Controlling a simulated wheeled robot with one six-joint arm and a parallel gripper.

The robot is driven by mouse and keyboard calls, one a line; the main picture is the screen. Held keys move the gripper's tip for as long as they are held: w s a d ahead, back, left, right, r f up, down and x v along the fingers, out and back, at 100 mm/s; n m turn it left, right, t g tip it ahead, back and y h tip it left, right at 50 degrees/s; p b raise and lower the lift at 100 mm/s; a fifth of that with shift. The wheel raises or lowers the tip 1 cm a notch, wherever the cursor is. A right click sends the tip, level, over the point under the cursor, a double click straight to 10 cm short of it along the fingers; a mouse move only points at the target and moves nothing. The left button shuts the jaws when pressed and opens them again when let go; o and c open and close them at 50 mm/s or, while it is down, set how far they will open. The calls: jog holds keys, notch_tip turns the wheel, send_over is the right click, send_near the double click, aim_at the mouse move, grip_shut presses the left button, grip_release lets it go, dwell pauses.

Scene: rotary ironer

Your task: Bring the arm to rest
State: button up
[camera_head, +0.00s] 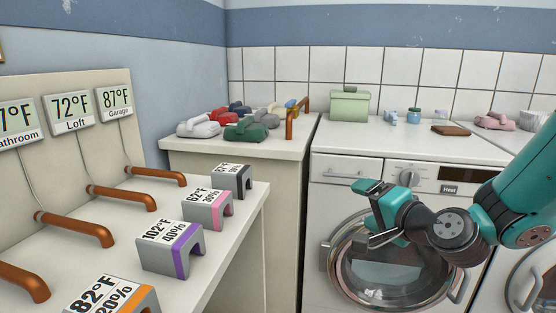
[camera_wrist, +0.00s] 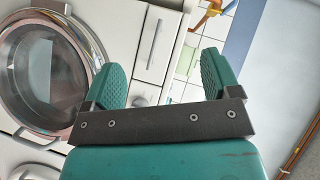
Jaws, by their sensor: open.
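My teal arm comes in from the right in the head view. My gripper (camera_head: 373,213) hangs in the air in front of the white washing machine (camera_head: 345,172). Its two fingers are apart with nothing between them. In the wrist view the gripper (camera_wrist: 162,82) shows two teal ridged fingers spread wide, and the gap between them is empty. The machine's round door (camera_head: 390,268) is behind and below the gripper in the head view, and also shows at the left of the wrist view (camera_wrist: 50,70).
A white bench (camera_head: 225,235) at the left holds several grey blocks with labels and copper bars. A counter (camera_head: 290,150) behind carries coloured irons, and a green box (camera_head: 350,105) stands on the machine. There is free air left of the gripper.

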jog(key=s+a+r+n+g+y, duration=0.1)
jog(key=s+a+n+g+y, duration=0.2)
jog(key=s+a+n+g, duration=0.3)
jog(key=s+d+n+g+h, duration=0.1)
jog(key=s+n+g+h, duration=0.55)
jog(key=s, duration=1.35)
notch_tip(320, 180, up, 15)
jog(key=s+d+n+g+y+p, duration=0.1)
jog(key=n+p, duration=0.2)
jog(key=p, duration=1.1)
jog(key=shift+s+f+n, duration=0.15)
jog(key=shift+s+n, duration=0.05)
jog(key=shift+n, duration=0.15)
